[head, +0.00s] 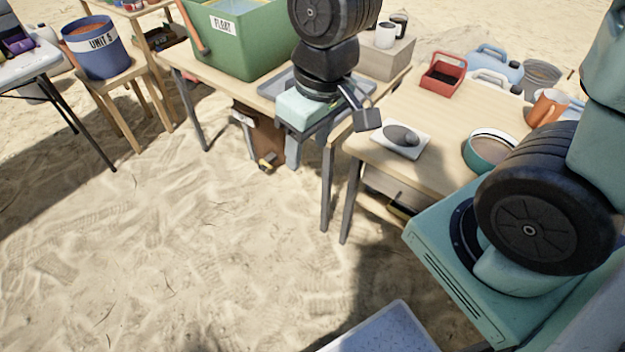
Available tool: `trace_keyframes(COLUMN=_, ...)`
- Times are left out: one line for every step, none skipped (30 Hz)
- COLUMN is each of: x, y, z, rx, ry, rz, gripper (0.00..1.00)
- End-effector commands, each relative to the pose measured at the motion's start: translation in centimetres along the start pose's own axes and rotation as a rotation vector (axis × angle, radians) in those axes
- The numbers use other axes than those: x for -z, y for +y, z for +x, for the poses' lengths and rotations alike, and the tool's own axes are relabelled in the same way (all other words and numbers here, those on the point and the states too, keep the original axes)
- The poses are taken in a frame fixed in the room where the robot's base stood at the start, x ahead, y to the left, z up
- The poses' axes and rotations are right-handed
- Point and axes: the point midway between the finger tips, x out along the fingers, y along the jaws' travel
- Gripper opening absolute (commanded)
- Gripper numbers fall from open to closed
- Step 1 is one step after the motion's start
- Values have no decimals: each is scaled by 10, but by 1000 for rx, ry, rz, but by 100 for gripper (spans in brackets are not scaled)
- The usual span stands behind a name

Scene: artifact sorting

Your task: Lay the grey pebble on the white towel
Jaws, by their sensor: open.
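The grey pebble (401,135) is a smooth, dark oval. It lies on a small white square that looks like the folded white towel (417,151), at the near left corner of the right wooden table. My gripper (330,137) is open, with one finger to the left and the other close to the towel's left side. It is to the left of the pebble, apart from it, near the gap between the two tables. No object shows between its fingers.
On the right table (439,118) stand a red caddy (443,74), a green-rimmed sieve (489,150) and an orange mug (548,107). The left table holds a green FLOAT tub (245,40) and a grey tray (273,87). Open sand lies in front.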

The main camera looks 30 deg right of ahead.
Motion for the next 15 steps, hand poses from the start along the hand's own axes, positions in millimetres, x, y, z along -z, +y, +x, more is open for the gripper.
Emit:
trace_keyframes(x=-14, y=-27, z=-10, rx=6, ry=-21, rz=-87, gripper=52)
trace_keyframes(x=-22, y=-39, z=-15, rx=9, ry=-37, rz=-129, gripper=52)
trace_keyframes(x=-33, y=-52, z=-20, rx=10, ry=-56, rz=-176, gripper=52)
trace_keyframes(x=-40, y=-60, z=-24, rx=11, ry=-68, rz=-207, gripper=52)
trace_keyframes(x=-47, y=-66, z=-26, rx=11, ry=-80, rz=-233, gripper=52)
trace_keyframes(x=-55, y=-72, z=-30, rx=10, ry=-92, rz=-261, gripper=52)
trace_keyframes(x=-59, y=-76, z=-31, rx=9, ry=-99, rz=-278, gripper=52)
trace_keyframes(x=-62, y=-78, z=-33, rx=9, ry=-105, rz=-290, gripper=52)
trace_keyframes(x=-66, y=-81, z=-34, rx=8, ry=-110, rz=-302, gripper=52)
trace_keyframes(x=-67, y=-82, z=-35, rx=8, ry=-113, rz=-307, gripper=52)
trace_keyframes(x=-68, y=-82, z=-35, rx=8, ry=-114, rz=-309, gripper=52)
trace_keyframes(x=-68, y=-82, z=-35, rx=8, ry=-115, rz=-310, gripper=52)
trace_keyframes(x=-68, y=-82, z=-35, rx=8, ry=-116, rz=-309, gripper=52)
trace_keyframes(x=-68, y=-82, z=-35, rx=8, ry=-116, rz=-308, gripper=52)
trace_keyframes(x=-68, y=-82, z=-35, rx=8, ry=-115, rz=-308, gripper=52)
